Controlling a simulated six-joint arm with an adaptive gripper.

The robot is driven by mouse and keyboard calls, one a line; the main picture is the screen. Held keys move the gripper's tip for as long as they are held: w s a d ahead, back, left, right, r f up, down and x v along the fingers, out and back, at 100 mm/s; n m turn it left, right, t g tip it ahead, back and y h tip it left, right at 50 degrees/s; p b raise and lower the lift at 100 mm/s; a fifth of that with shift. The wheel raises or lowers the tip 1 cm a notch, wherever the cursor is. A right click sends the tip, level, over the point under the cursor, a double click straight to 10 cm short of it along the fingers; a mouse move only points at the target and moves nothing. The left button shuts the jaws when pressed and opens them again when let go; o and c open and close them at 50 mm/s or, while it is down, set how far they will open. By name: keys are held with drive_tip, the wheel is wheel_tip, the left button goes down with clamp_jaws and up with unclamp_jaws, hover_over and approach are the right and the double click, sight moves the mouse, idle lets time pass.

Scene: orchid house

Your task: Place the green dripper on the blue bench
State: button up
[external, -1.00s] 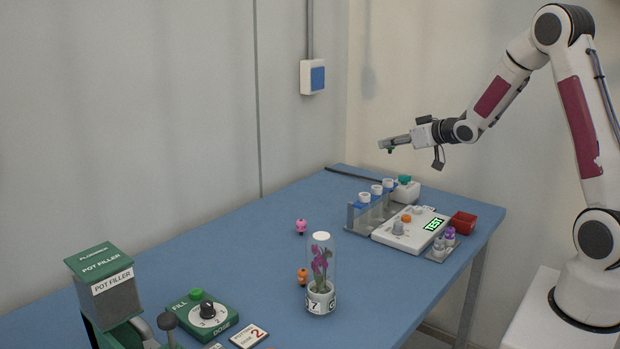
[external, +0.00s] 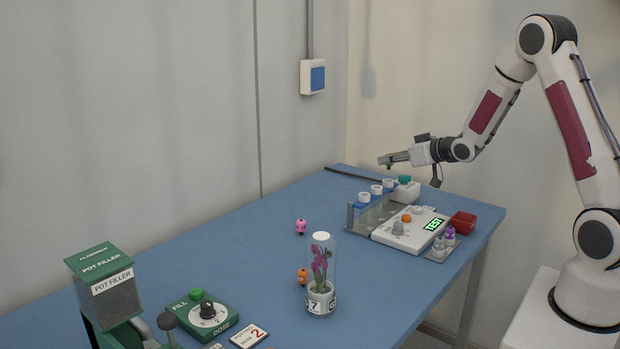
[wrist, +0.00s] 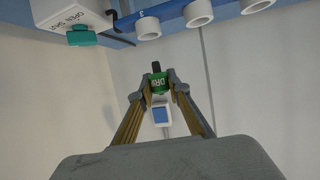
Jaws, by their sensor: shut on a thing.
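My gripper (external: 388,159) is shut on the green dripper (wrist: 158,84), which shows between the fingertips in the wrist view with part of a white "DRI" label. In the external view only a small green tip of the dripper (external: 389,167) shows under the fingers. I hold it in the air above the far right part of the blue bench (external: 240,248), apart from the bench top. The fingers point left, roughly level.
Close below stand a white box with a teal knob (external: 404,190), a rack with white-capped tubes (external: 365,212) and a tester (external: 411,228). A red tray (external: 463,222), pink figure (external: 301,227), orange figure (external: 302,276) and domed orchid (external: 321,275) stand nearby. The bench's left middle is clear.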

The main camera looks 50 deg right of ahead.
drive_tip(key=shift+f, duration=2.3)
drive_tip(key=shift+f, duration=0.2)
drive_tip(key=o, duration=0.8)
drive_tip(key=shift+s, duration=0.15)
drive_tip(key=d+v, duration=0.1)
drive_tip(key=v, duration=0.6)
drive_tip(key=shift+s, duration=0.3)
drive_tip(key=shift+a+r, duration=0.1)
drive_tip(key=shift+r, duration=0.05)
